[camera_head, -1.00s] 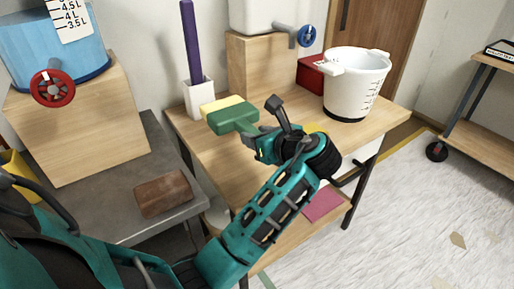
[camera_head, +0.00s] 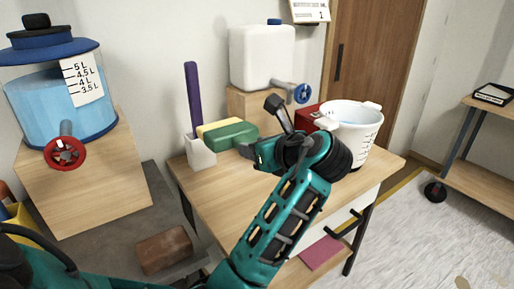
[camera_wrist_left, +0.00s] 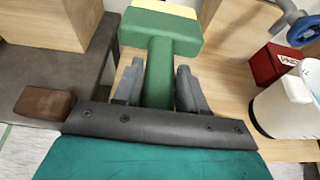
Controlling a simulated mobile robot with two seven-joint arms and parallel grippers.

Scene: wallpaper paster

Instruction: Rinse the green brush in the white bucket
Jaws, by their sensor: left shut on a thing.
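The green brush (camera_head: 232,135), with a block head and yellow bristles, is held over the wooden table. Its head and handle also show in the left wrist view (camera_wrist_left: 162,30). My left gripper (camera_wrist_left: 160,85) is shut on the handle; in the head view its fingers (camera_head: 254,154) are partly hidden by the wrist. The white bucket (camera_head: 366,145) stands at the table's right end with pale bluish water inside. Its wall shows at the right edge of the left wrist view (camera_wrist_left: 287,110). The brush is left of the bucket and apart from it. My right gripper is out of view.
A white holder with a purple-handled tool (camera_head: 200,152) stands left of the brush. A red box (camera_head: 306,116) sits beside the bucket. A white canister (camera_head: 262,55) with a blue valve stands behind. A blue water tank (camera_head: 60,110) and a brown brick (camera_head: 164,250) are at left.

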